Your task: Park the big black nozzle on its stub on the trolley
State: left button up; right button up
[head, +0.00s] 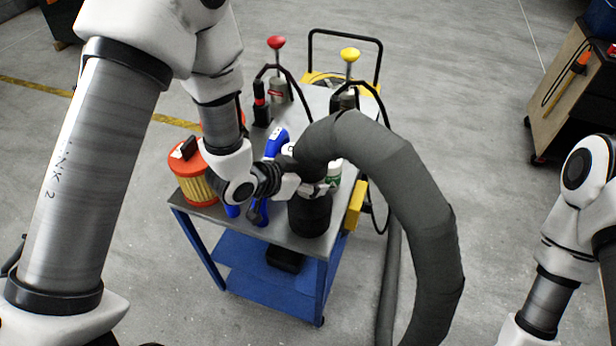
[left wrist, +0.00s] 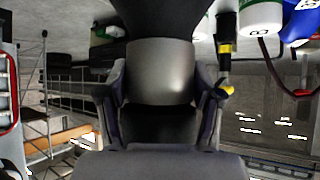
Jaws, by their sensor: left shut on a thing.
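The big black nozzle (head: 310,214) hangs or stands upright over the trolley's near right corner, with the thick grey hose (head: 425,215) arching from its top to the right. My left gripper (head: 303,187) is shut on the nozzle's upper part. In the left wrist view, the fingers of my left gripper (left wrist: 160,105) lie on both sides of the grey nozzle body (left wrist: 160,70). The trolley (head: 283,236) has a grey top and a blue frame. The stub is not visible, and I cannot tell whether the nozzle touches anything below. My right gripper is out of view.
An orange filter (head: 195,178) stands on the trolley's left side, with blue tools (head: 274,142) and a white-green container (head: 334,174) near the nozzle. Red-knobbed (head: 277,43) and yellow-knobbed (head: 350,55) levers rise at the back. A wooden cabinet (head: 565,85) stands far right.

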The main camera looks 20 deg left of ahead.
pick_arm(q)
jog(key=shift+f+b, duration=0.95)
jog(key=shift+f, duration=0.2)
dwell(0.4)
jog(key=o, duration=1.6)
jog(key=shift+s, duration=0.1)
jog(key=shift+o, duration=0.2)
jog(key=shift+s+a+r+p, duration=0.3)
jog(key=shift+s+r+p, duration=0.1)
jog(key=shift+r, duration=0.15)
jog(key=p+v, duration=0.2)
jog(key=v, duration=0.4)
jog(key=shift+s, duration=0.2)
jog(key=shift+a, duration=0.1)
